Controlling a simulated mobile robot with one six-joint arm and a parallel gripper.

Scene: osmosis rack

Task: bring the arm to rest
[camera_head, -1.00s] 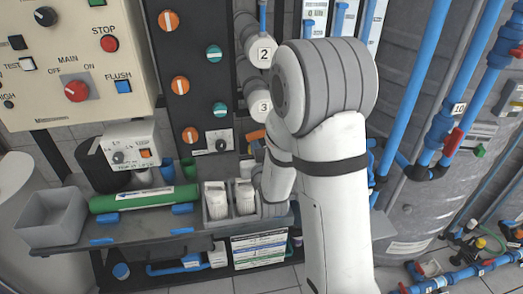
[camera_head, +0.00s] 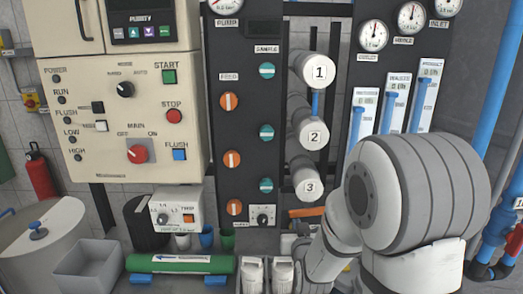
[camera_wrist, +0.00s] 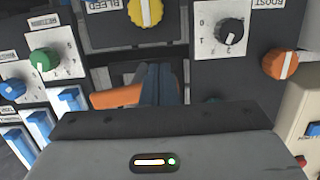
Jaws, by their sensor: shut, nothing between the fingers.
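My gripper (camera_wrist: 158,82) shows in the wrist view as two dark blue-grey fingers close together, with nothing seen between them. It points toward the rack's panels, below a yellow knob (camera_wrist: 146,11) and beside an orange piece (camera_wrist: 118,96) that it partly covers. In the head view my white and grey arm (camera_head: 420,195) stands bent at the lower right, in front of the rack. The gripper's fingers cannot be made out there.
The control cabinet (camera_head: 72,150) and the black valve panel (camera_head: 243,110) stand left of my arm. Numbered white housings (camera_head: 311,70) are just behind it. A green cylinder (camera_head: 180,263) and grey bin (camera_head: 90,268) sit on the bench at lower left. Blue pipes (camera_head: 500,80) rise at right.

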